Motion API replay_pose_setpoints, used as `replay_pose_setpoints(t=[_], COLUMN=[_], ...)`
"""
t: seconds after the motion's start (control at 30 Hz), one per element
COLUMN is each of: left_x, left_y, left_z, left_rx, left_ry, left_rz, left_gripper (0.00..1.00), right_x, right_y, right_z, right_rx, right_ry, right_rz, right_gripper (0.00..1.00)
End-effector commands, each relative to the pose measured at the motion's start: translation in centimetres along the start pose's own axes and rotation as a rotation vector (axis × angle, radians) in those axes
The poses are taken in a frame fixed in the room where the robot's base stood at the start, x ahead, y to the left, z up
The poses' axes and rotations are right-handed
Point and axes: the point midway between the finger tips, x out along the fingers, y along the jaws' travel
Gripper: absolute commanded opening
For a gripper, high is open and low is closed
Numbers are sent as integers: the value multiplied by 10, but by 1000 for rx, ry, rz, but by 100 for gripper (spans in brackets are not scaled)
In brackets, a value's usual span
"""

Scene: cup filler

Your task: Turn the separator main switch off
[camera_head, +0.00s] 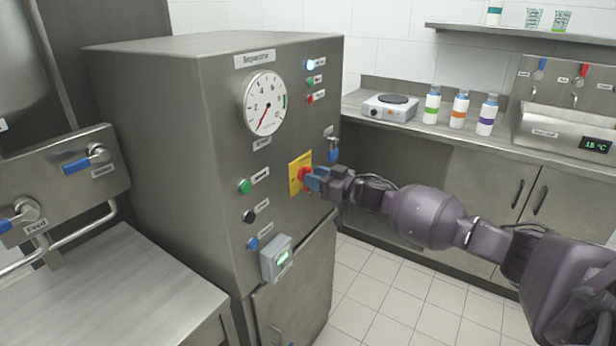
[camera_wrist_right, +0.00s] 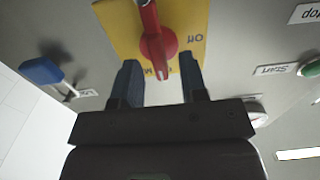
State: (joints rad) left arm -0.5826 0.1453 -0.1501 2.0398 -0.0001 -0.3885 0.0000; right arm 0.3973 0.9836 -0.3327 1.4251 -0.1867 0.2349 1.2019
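The separator main switch is a red rotary handle on a yellow plate (camera_head: 295,180) on the front of the steel separator cabinet (camera_head: 165,125). My right gripper (camera_head: 314,180) is right at the switch in the head view and partly covers it. In the right wrist view the red handle (camera_wrist_right: 152,35) stands just beyond my right gripper's blue fingers (camera_wrist_right: 160,85). The fingers are apart, one on each side of the red knob's lower part. I cannot tell whether they touch it. The word "Off" shows on the yellow plate. My left gripper is not in view.
A green button (camera_head: 245,186), a black knob (camera_head: 249,216) and a blue knob (camera_head: 252,243) sit left of the switch. A blue-handled valve (camera_head: 333,154) is close to its right. A counter with bottles (camera_head: 459,108) stands behind.

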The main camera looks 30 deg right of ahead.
Motion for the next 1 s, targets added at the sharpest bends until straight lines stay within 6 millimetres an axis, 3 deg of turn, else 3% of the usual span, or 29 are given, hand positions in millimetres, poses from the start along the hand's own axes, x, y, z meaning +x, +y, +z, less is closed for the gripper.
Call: replay_pose_setpoints(t=[0.2,0.6,0.63,0.87,1.0], left_x=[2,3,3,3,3], left_y=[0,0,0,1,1], left_z=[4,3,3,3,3], left_rx=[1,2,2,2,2], left_ry=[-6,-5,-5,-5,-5], left_rz=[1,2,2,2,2], left_gripper=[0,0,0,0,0], right_x=[20,26,26,25,25], right_y=[1,0,0,0,0], right_z=[1,0,0,0,0], right_rx=[0,-1,-1,-1,-1], right_ry=[-1,0,-1,0,0], right_rz=[1,1,1,1,1], right_gripper=[39,39,38,3,0])
